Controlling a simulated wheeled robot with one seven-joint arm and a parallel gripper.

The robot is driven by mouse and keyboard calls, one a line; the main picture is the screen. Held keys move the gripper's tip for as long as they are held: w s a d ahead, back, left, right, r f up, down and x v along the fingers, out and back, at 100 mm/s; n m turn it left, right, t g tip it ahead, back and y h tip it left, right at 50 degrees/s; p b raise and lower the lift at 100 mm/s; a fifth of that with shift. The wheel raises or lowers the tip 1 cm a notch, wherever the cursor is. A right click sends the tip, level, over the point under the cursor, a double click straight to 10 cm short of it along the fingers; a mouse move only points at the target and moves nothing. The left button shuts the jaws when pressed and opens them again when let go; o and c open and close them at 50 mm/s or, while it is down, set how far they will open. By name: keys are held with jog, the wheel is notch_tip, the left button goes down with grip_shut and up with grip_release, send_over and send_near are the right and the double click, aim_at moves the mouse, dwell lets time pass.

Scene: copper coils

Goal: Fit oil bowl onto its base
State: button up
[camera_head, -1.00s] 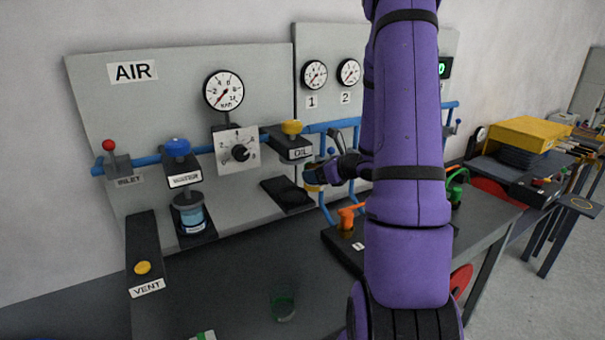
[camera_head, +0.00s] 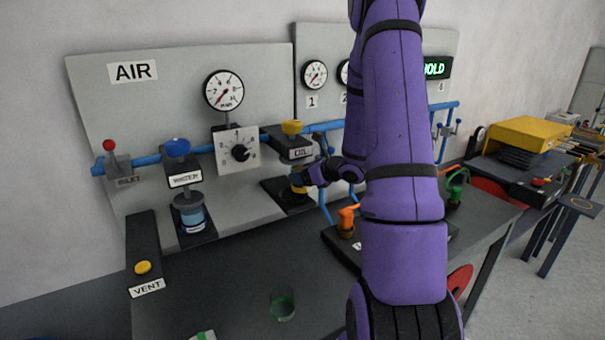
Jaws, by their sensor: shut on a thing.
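The oil base is a dark plate (camera_head: 273,185) below the block labelled OIL (camera_head: 300,153), which has a yellow cap (camera_head: 291,127). My gripper (camera_head: 302,178) is shut on the oil bowl (camera_head: 295,193), a small yellowish and dark cup. The bowl appears upright over the dark plate, under the OIL block. My gripper comes at it from the right and hides part of it. I cannot tell whether the bowl touches the plate or is seated.
Left of it stands the water unit with a blue cap (camera_head: 176,147) and blue bowl (camera_head: 192,218). A green glass (camera_head: 282,304) stands on the table (camera_head: 235,285). An orange fitting (camera_head: 347,220) is at the right. A blue pipe (camera_head: 325,127) runs behind.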

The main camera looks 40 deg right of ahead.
jog(key=shift+f, duration=0.35)
jog(key=o, duration=1.1)
jog(key=shift+o, duration=0.2)
jog(key=shift+r, duration=0.5)
jog(key=v, duration=1.2)
jog(key=shift+s, duration=0.1)
